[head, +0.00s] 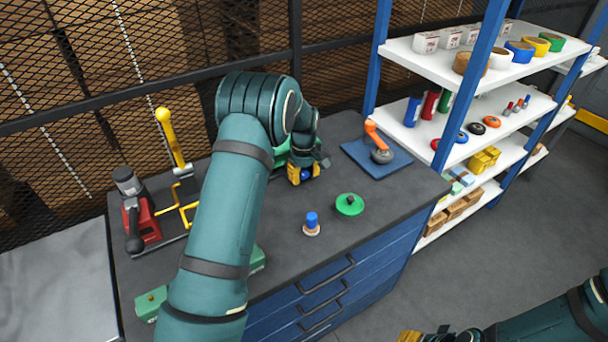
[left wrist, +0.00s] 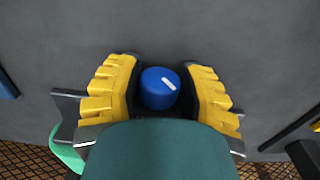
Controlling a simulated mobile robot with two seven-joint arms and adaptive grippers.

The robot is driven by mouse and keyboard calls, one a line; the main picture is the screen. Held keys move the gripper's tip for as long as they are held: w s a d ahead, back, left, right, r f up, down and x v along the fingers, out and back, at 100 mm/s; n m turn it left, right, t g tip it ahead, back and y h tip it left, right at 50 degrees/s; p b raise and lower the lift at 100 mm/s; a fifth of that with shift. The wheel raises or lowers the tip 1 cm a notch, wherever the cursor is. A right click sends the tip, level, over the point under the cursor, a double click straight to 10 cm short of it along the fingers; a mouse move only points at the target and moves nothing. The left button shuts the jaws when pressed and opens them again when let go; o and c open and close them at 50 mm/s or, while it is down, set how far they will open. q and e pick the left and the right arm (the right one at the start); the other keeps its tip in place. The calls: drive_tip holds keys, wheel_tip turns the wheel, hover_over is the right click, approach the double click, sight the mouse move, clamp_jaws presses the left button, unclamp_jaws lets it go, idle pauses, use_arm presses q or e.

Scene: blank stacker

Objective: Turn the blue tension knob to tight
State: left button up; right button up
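The blue tension knob (left wrist: 160,88) has a white pointer mark on its top. In the left wrist view the mark runs from the knob's middle toward the right. The knob's base and any scale around it are hidden. My left gripper (head: 304,172) is at the back of the workbench, pointing down over the knob.
A blue-topped peg (head: 311,219) and a green disc (head: 350,204) stand on the workbench (head: 275,275) in front. A blue mat (head: 365,150) with an orange-handled tool is to the right. A red device (head: 141,215) and yellow lever (head: 170,135) stand left. A mesh fence is behind.

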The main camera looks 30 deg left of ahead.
use_arm(q)
drive_tip(key=c, duration=0.4)
drive_tip(key=shift+r+g+p, duration=0.15)
drive_tip(key=shift+g+p, duration=0.35)
drive_tip(key=shift+p, duration=0.45)
drive_tip(key=shift+g+y+p, duration=0.5)
drive_tip(key=shift+g+y, duration=0.2)
drive_tip(key=shift+g, duration=0.1)
drive_tip(key=o, duration=1.2)
drive_tip(key=v, duration=1.1)
drive_tip(key=shift+r, duration=0.4)
